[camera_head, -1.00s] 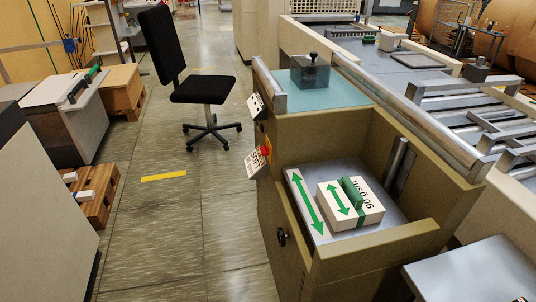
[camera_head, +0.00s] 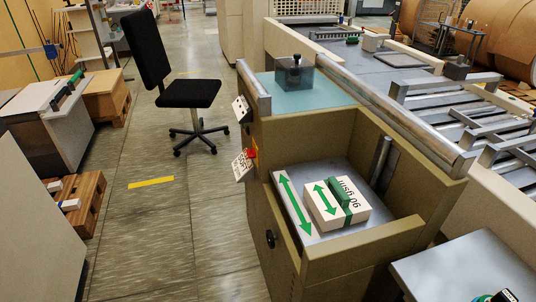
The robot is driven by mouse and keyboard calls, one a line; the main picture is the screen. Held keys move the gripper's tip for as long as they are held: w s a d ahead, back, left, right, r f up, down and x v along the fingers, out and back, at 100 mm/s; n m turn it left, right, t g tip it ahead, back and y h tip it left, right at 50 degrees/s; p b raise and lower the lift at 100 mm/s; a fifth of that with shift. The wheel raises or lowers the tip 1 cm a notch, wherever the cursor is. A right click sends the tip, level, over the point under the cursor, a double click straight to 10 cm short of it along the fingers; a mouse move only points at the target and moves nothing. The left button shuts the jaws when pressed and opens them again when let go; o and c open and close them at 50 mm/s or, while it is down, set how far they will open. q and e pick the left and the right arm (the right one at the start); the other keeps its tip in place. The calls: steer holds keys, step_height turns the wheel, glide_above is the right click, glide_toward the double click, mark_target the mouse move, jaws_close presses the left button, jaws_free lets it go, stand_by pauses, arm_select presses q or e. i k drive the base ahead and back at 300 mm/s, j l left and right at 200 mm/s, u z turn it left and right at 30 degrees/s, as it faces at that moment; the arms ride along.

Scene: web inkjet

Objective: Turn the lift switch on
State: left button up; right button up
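The lift is a tan cabinet (camera_head: 330,262) with a recessed metal platform (camera_head: 308,234) in the middle of the view. On its left side is a black round knob (camera_head: 270,239), low down. Above it are a red button (camera_head: 253,154) with a white printed label (camera_head: 242,166) and a small white panel (camera_head: 242,109) with dark controls. Which of these is the lift switch, and its setting, I cannot tell at this angle. A white paper pack (camera_head: 322,214) with a green handle and arrow lies on the platform. Neither of my grippers is in view.
A black office chair (camera_head: 188,92) stands behind left of the cabinet. The grey floor (camera_head: 150,235) left of the cabinet is free. Wooden pallets (camera_head: 85,205) and a grey cabinet (camera_head: 35,225) line the left. A metal table (camera_head: 455,268) stands at the lower right, with a roller conveyor behind.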

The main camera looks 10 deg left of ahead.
mark_target(250, 152)
steer(key=i+j+z, duration=0.1)
steer(key=z, duration=0.35)
steer(key=i+j+z, duration=0.1)
steer(key=j+z, duration=0.2)
steer(key=z, duration=0.15)
steer(key=j+z, duration=0.2)
steer(key=z, duration=0.25)
steer(key=j+z, duration=0.25)
steer(key=z, duration=0.2)
steer(key=i, duration=0.05)
